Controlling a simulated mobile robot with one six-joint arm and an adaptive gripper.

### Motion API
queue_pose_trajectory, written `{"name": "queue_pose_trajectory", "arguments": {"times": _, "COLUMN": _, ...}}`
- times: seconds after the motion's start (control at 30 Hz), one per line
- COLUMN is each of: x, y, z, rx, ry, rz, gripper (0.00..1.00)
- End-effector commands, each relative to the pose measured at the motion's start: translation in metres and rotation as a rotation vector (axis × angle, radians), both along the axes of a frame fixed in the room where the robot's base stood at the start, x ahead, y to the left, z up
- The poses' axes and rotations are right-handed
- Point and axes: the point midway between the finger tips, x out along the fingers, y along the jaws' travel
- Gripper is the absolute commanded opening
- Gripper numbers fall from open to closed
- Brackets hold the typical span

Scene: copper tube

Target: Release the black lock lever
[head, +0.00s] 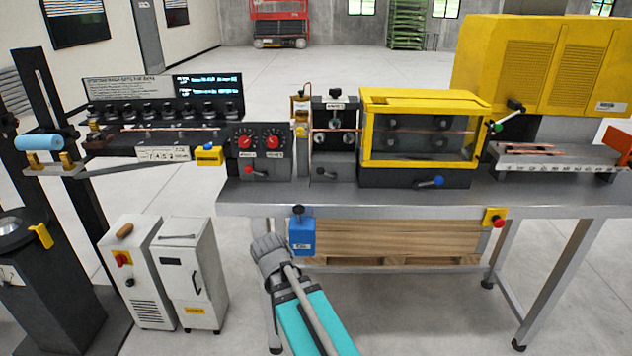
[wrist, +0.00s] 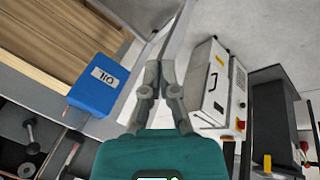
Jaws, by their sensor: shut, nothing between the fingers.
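A small black lever (head: 327,173) shows on the front of the dark roller unit (head: 334,140), in the middle of the bench; it looks like the lock lever, though its exact state is too small to tell. My gripper (head: 268,246) is below and left of it, in front of the bench's front edge, near the blue OIL box (head: 302,236). In the wrist view my gripper (wrist: 160,72) has its fingers together with nothing between them, and the blue OIL box (wrist: 98,85) is to their left. The black lever does not show clearly in the wrist view.
The steel bench edge (head: 390,205) lies above my gripper. White cabinets (head: 190,275) stand at the left.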

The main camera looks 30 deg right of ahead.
Motion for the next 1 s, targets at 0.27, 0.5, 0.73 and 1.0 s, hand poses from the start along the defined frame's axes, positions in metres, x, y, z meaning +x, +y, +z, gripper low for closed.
{"name": "queue_pose_trajectory", "arguments": {"times": 0.27, "x": 0.060, "y": -0.076, "z": 0.019, "rx": -0.355, "ry": -0.120, "rz": 0.217, "gripper": 0.00}}
{"name": "queue_pose_trajectory", "arguments": {"times": 0.5, "x": 0.103, "y": -0.129, "z": 0.047, "rx": -0.686, "ry": -0.149, "rz": 0.430, "gripper": 0.00}}
{"name": "queue_pose_trajectory", "arguments": {"times": 0.73, "x": 0.139, "y": -0.165, "z": 0.076, "rx": -1.010, "ry": -0.114, "rz": 0.653, "gripper": 0.00}}
{"name": "queue_pose_trajectory", "arguments": {"times": 1.0, "x": 0.175, "y": -0.191, "z": 0.102, "rx": -1.376, "ry": -0.001, "rz": 0.930, "gripper": 0.00}}
